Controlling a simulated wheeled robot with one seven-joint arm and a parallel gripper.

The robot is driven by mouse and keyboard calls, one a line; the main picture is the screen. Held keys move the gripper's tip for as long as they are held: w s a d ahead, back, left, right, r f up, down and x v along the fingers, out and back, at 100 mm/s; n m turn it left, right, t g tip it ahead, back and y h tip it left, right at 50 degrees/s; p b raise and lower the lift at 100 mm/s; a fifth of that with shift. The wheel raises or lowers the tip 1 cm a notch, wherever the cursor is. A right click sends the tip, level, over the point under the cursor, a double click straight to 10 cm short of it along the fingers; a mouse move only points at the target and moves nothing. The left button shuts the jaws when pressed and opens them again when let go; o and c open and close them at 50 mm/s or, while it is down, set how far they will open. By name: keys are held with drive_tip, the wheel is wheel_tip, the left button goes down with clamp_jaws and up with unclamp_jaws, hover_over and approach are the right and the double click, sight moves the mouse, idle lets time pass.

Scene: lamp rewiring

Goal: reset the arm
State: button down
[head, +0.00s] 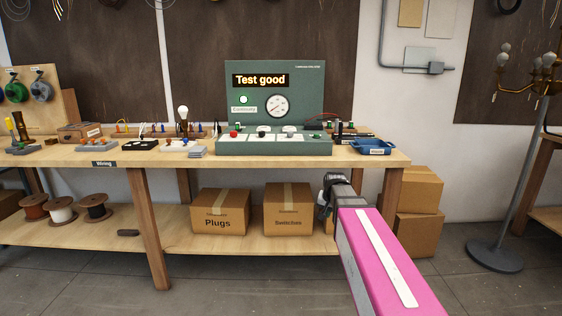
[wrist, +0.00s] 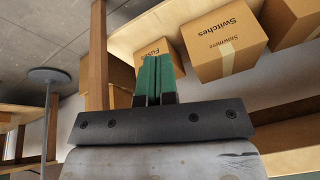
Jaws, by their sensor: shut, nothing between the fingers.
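My arm, with a pink link, reaches forward from the lower right in the head view. My gripper (head: 326,196) is in front of the bench, below the level of its top. In the wrist view my gripper (wrist: 155,62) shows two green fingers pressed together with nothing between them. It touches no object that I can see. The wiring bench (head: 110,154) stands ahead. The green test panel (head: 335,90) on it reads "Test good", with a lit lamp and a dial.
Boxes marked Plugs (head: 218,213) and Switches (head: 289,210) sit on the lower shelf, near my gripper. Stacked cartons (head: 418,190) stand right of the bench. A blue tray (head: 374,147) lies at the bench's right end. A lamp stand (head: 512,190) is farther right, with open floor between.

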drive_tip(key=s+f+n+g, duration=0.3)
drive_tip(key=s+f+g, duration=0.1)
drive_tip(key=s+f, duration=1.1)
drive_tip(key=s, duration=0.4)
drive_tip(key=shift+s+f, duration=0.15)
drive_tip(key=shift+s, duration=0.1)
